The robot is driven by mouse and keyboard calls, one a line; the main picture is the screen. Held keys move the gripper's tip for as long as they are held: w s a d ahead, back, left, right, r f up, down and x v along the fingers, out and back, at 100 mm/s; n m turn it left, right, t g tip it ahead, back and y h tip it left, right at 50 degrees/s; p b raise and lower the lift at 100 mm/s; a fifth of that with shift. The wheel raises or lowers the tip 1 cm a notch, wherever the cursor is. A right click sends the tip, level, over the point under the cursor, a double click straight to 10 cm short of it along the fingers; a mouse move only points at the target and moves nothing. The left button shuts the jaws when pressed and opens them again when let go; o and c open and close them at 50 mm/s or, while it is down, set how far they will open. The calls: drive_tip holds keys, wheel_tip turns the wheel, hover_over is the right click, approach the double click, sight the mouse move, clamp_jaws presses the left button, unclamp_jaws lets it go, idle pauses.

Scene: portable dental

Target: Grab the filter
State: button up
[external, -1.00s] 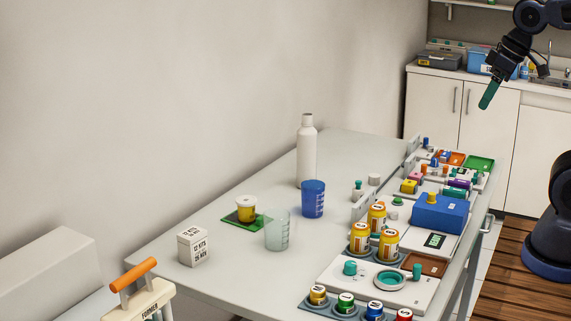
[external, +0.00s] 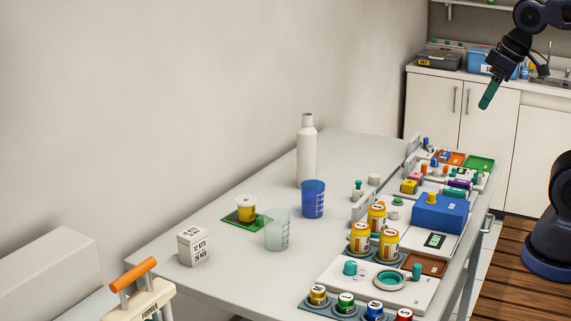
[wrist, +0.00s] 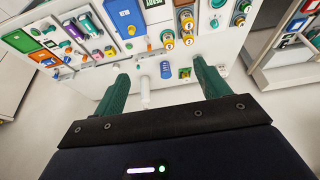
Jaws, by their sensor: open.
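I cannot tell for sure which thing is the filter; no label reading filter is legible. A round teal ring-shaped piece (external: 390,279) sits on a white tray at the near right of the table. My gripper (external: 489,94) hangs in the air beyond the table's far right end, well apart from everything on it. In the wrist view my gripper (wrist: 161,69) shows two green fingers spread apart with nothing held between them. The white bottle (wrist: 145,92) and the blue cup (wrist: 165,70) appear beyond the gap, at a distance.
The long grey table (external: 235,285) bears a tall white bottle (external: 307,155), a blue cup (external: 313,200), a clear cup (external: 277,232), yellow jars (external: 360,238) and a blue box (external: 440,214). Its right side is crowded with trays. A counter (external: 480,100) stands behind.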

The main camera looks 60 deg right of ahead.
drive_tip(key=c, duration=0.3)
drive_tip(key=shift+w, duration=0.1)
drive_tip(key=shift+c, duration=0.2)
drive_tip(key=n+g+h, duration=0.2)
drive_tip(key=n+h, duration=0.1)
drive_tip(key=n, duration=2.3)
hover_over(359, 184)
drive_tip(key=s+a, duration=0.1)
drive_tip(key=s, duration=0.1)
wheel_tip(359, 184, down, 30)
drive_tip(key=shift+x, duration=2.2)
drive_tip(key=shift+h, duration=0.3)
drive_tip(key=shift+w+a+x, duration=0.1)
drive_tip(key=shift+a+x, duration=0.05)
drive_tip(key=shift+x, duration=1.15)
drive_tip(key=shift+w+a+x, duration=0.15)
drive_tip(key=shift+a+x, duration=0.05)
drive_tip(key=shift+x, duration=1.05)
